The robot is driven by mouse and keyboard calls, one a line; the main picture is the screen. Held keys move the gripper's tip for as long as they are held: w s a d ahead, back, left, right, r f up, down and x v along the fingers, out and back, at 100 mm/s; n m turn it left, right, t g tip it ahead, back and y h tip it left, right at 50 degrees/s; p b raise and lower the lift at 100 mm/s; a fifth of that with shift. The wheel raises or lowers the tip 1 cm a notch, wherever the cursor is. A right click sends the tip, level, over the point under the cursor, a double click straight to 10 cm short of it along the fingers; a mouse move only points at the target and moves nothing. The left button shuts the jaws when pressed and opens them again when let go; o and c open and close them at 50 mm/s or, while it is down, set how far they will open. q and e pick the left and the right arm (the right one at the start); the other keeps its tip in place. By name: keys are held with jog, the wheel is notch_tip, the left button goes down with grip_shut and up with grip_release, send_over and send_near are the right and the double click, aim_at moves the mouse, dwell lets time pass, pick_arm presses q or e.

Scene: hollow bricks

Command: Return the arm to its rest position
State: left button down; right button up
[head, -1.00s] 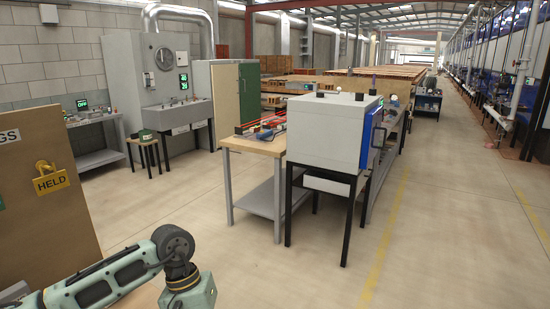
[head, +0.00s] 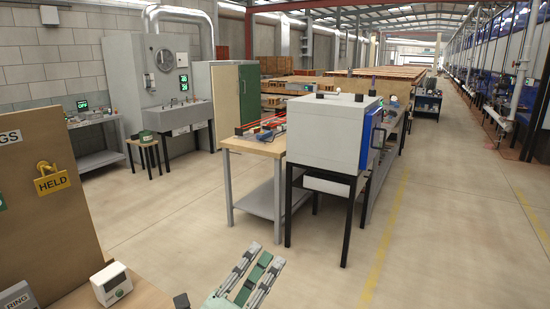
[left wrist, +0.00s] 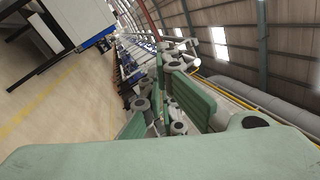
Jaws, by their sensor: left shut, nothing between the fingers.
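My left gripper (head: 264,257) points upward at the bottom edge of the head view, right of the low bench. Its grey and green fingers stand in front of bare floor, shut and holding nothing. In the left wrist view the green finger pads (left wrist: 165,108) show with nothing between them, the camera looking down the hall. Most of the left arm is out of the head view. My right gripper is not in view.
A small white device (head: 111,284) sits on the bench beside my gripper. A white box oven (head: 325,130) on a black stand is ahead. The floor (head: 190,210) between is clear.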

pick_arm(q)
jog(key=s+a+f+n+g+y, duration=0.3)
jog(key=a+f+n+y, duration=0.2)
jog(key=a+f+n, duration=0.35)
jog(key=s+a+f+n+g+y, duration=0.3)
jog(key=a+f+n+y, duration=0.3)
jog(key=f+n, duration=0.5)
jog(key=s+a+f+n+g, duration=0.25)
jog(key=s+f+g, duration=0.3)
jog(key=s, duration=0.55)
jog(key=s+a+f+n+g, duration=0.1)
jog(key=s+f+n+g, duration=0.3)
jog(key=s+f, duration=0.5)
notch_tip(320, 180, down, 23)
jog(key=s, duration=0.3)
jog(key=s+a+f+g, duration=0.2)
jog(key=s+a+f, duration=0.1)
jog(key=s+f, duration=1.4)
jog(key=shift+f, duration=0.15)
